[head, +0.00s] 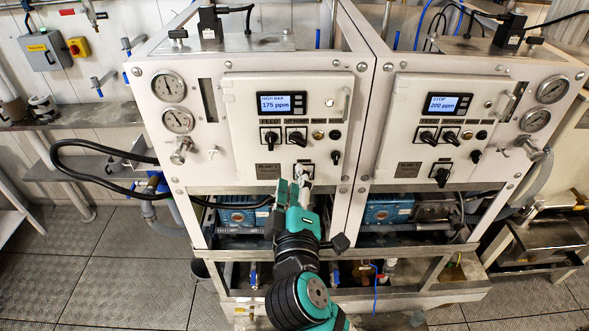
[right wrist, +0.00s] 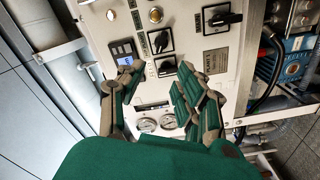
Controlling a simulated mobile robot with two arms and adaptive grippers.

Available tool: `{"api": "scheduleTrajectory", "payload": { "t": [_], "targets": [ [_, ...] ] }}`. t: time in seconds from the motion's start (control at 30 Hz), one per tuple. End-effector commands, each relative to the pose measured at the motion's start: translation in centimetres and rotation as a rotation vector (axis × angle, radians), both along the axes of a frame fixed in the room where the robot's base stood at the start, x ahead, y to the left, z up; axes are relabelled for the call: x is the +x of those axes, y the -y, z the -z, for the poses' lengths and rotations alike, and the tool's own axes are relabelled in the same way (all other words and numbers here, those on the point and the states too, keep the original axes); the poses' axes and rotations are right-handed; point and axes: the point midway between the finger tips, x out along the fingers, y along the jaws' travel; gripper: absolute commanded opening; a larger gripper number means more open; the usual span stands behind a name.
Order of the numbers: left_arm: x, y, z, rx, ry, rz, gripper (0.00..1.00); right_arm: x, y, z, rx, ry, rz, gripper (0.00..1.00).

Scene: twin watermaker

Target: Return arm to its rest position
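My right arm rises from the bottom of the head view, and its gripper (head: 303,180) is in front of the lower part of the left unit's control panel (head: 240,138). In the right wrist view the fingers of this gripper (right wrist: 155,85) are spread apart with nothing held between them. The panel's switches (right wrist: 162,41) show beyond the fingertips. My left gripper is not in view.
The left display (head: 282,103) reads 175 ppm and the right display (head: 449,104) reads 200 ppm. Frame posts and a crossbar surround the blue pumps (head: 388,211) below the panels. A black hose (head: 82,181) loops out at left. The floor at left (head: 110,265) is clear.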

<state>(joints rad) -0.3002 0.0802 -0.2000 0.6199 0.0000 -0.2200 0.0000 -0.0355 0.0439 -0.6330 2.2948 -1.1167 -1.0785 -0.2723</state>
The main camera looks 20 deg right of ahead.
Motion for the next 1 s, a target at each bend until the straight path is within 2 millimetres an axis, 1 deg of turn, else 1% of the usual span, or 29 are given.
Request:
{"api": "scheduleTrajectory", "payload": {
  "t": [0.1, 0.5, 0.57, 0.63, 0.67, 0.77, 0.8, 0.87, 0.9, 0.97, 1.0],
  "targets": [
    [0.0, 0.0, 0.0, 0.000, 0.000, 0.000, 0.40, -0.3, -0.1, 0.0, -0.001, -0.001, 0.001, 0.35],
    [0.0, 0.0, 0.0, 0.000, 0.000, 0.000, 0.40, -0.3, -0.1, 0.0, -0.001, 0.000, 0.000, 0.35],
    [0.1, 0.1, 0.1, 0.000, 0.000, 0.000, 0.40, -0.1, -0.2, 0.5, -0.003, -0.008, -0.004, 0.35],
    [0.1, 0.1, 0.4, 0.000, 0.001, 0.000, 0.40, 0.4, -0.6, 2.1, -0.007, -0.033, -0.016, 0.35],
    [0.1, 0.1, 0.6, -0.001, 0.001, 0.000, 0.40, 0.7, -0.8, 3.2, -0.011, -0.050, -0.025, 0.35],
    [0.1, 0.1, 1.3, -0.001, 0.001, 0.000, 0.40, 2.0, -1.8, 8.8, -0.016, -0.139, -0.066, 0.35],
    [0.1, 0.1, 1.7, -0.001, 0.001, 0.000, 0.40, 2.5, -2.2, 11.7, -0.014, -0.184, -0.087, 0.35],
    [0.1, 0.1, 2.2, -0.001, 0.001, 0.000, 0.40, 3.0, -2.7, 16.4, -0.006, -0.259, -0.115, 0.35],
    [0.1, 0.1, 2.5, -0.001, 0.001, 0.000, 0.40, 3.1, -2.9, 19.4, 0.004, -0.307, -0.132, 0.35],
    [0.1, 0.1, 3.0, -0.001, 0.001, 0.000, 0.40, 3.0, -3.0, 24.1, 0.023, -0.381, -0.152, 0.35],
    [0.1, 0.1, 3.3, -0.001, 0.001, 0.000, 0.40, 2.7, -3.1, 27.2, 0.039, -0.429, -0.165, 0.35]
  ]
}}
